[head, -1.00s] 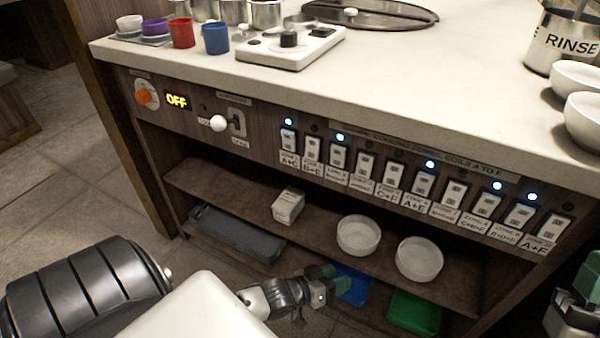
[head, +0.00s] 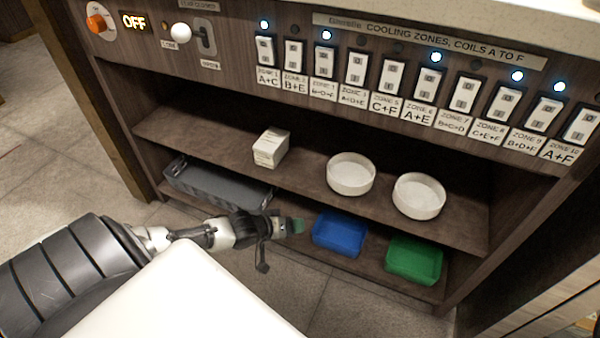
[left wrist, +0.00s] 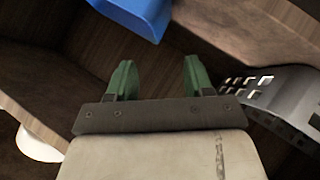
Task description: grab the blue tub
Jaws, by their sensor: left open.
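The blue tub (head: 340,233) is a small open rectangular bin on the lowest shelf, between a grey crate and a green tub. In the left wrist view its blue wall (left wrist: 136,14) shows at the top edge, beyond the fingertips. My left gripper (head: 297,227) is just left of the blue tub in the head view, apart from it. In the left wrist view its two green fingers (left wrist: 155,78) are spread with nothing between them. My right gripper is out of view.
A green tub (head: 414,261) stands right of the blue one. A grey slotted crate (head: 215,187) lies to the left. The middle shelf (head: 310,190) above holds a white box (head: 271,147) and two white bowls (head: 351,174). A switch panel (head: 420,62) is higher up.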

